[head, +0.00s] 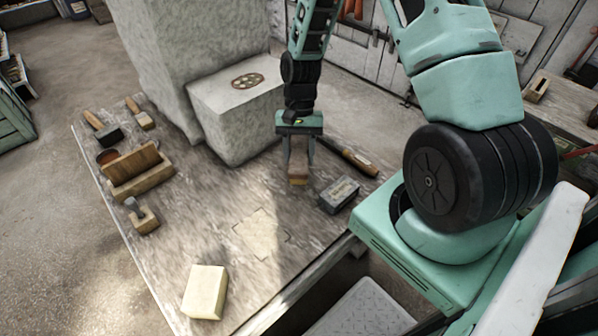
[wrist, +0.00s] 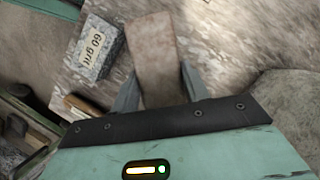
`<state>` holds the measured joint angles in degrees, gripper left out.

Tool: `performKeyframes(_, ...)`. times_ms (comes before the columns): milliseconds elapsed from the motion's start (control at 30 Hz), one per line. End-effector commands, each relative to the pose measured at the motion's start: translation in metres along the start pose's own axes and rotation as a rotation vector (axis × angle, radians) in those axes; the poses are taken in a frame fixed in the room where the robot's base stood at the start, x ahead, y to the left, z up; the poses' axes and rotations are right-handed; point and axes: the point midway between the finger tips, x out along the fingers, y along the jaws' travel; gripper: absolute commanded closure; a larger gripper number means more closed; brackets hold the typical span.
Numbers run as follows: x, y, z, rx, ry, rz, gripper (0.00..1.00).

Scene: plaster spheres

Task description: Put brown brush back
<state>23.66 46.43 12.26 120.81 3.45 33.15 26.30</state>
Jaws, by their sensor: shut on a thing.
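My gripper (head: 298,154) points down over the right part of the worktable and is shut on the brown brush (head: 298,171). The brush has a brown wooden body and a lighter tan lower end. In the wrist view the brush's brown flat face (wrist: 154,55) shows between the two fingers of the gripper (wrist: 157,82). The fingers hide part of its sides. I cannot tell for sure whether its lower end touches the table. A pale patch with a thin outline (head: 262,235) lies bare on the tabletop, nearer the front than the brush.
A grey 60 grit block (head: 338,195) sits just right of the brush, with a wooden-handled tool (head: 350,157) behind it. A large stone block (head: 235,115) stands behind left. A wooden holder (head: 140,180) and small tools are at left. A cream block (head: 205,291) lies in front.

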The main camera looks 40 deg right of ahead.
Motion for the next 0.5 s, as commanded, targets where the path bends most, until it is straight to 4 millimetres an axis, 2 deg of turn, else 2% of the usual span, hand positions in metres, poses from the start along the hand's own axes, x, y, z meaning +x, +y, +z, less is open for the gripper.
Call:
performKeyframes(33,0.007,0.0,-0.002,0.0,-0.003,0.001,0.73)
performKeyframes(233,0.021,0.0,-0.008,0.0,-0.002,0.001,0.73)
performKeyframes(400,0.043,0.0,-0.017,0.0,-0.003,0.001,0.73)
performKeyframes(500,0.049,0.0,-0.02,0.0,0.0,0.0,0.73)
